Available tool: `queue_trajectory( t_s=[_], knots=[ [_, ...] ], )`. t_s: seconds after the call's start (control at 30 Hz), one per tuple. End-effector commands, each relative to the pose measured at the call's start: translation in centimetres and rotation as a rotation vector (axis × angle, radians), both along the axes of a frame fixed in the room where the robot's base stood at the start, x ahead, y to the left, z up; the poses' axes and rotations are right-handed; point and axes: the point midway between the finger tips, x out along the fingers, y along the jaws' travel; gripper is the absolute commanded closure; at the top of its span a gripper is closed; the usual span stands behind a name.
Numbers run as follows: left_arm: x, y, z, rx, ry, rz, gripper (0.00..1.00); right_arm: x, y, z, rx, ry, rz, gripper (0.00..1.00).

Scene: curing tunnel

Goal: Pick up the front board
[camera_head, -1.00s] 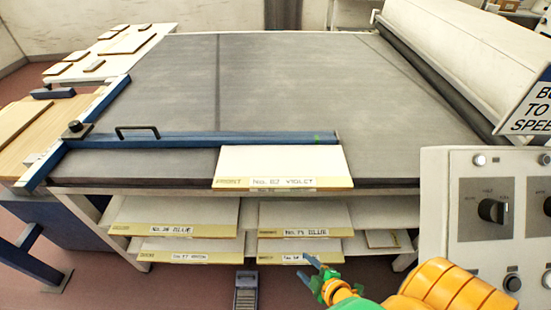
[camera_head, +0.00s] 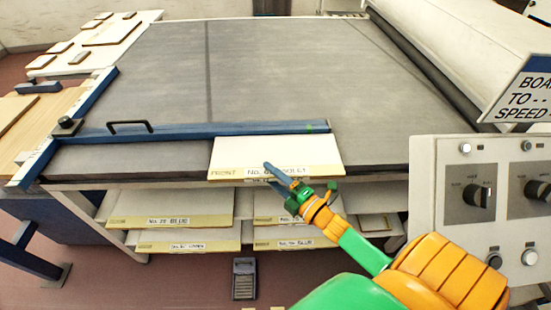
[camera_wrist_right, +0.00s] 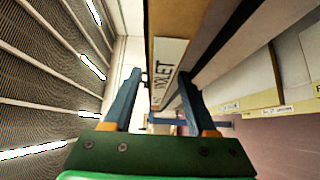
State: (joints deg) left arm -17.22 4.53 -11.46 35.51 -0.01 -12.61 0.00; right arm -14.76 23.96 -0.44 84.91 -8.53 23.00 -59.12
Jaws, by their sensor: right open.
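The front board (camera_head: 270,152) is a white panel with a yellow front strip, marked FRONT and carrying a violet label. It lies flat at the table's front edge, against the blue bar, overhanging slightly. My right gripper (camera_head: 267,171) is at the board's front edge, covering part of the label. In the right wrist view, the open fingers (camera_wrist_right: 158,80) stand on either side of the board's labelled edge (camera_wrist_right: 168,70). I cannot tell whether they touch it. My left gripper is not in view.
The blue bar (camera_head: 190,131) with a black handle crosses the grey table (camera_head: 290,70) behind the board. Several labelled boards lie on shelves (camera_head: 262,203) below. A control panel (camera_head: 475,200) with knobs stands close at right. A pedal (camera_head: 244,278) is on the floor.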

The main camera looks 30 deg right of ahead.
Motion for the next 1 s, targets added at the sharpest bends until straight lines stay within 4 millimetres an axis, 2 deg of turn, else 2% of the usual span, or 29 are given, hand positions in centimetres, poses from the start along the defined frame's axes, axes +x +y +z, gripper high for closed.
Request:
queue_trajectory(
  t_s=[0.1, 0.13, 0.3, 0.33, 1.0],
  knots=[
    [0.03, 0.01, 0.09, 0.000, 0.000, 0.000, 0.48, -0.04, -0.01, 0.05, 0.001, 0.001, 0.000, 0.43],
    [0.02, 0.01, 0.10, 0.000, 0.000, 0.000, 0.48, -0.04, -0.01, 0.06, 0.001, 0.001, 0.000, 0.48],
    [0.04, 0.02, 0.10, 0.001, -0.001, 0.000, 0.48, -0.06, 0.00, 0.05, 0.001, 0.001, 0.000, 0.94],
    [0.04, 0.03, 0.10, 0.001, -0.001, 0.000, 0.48, -0.06, 0.00, 0.05, 0.001, 0.001, 0.000, 1.00],
    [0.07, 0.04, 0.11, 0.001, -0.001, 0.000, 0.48, -0.06, 0.00, 0.05, 0.001, 0.000, 0.000, 1.00]
  ],
)
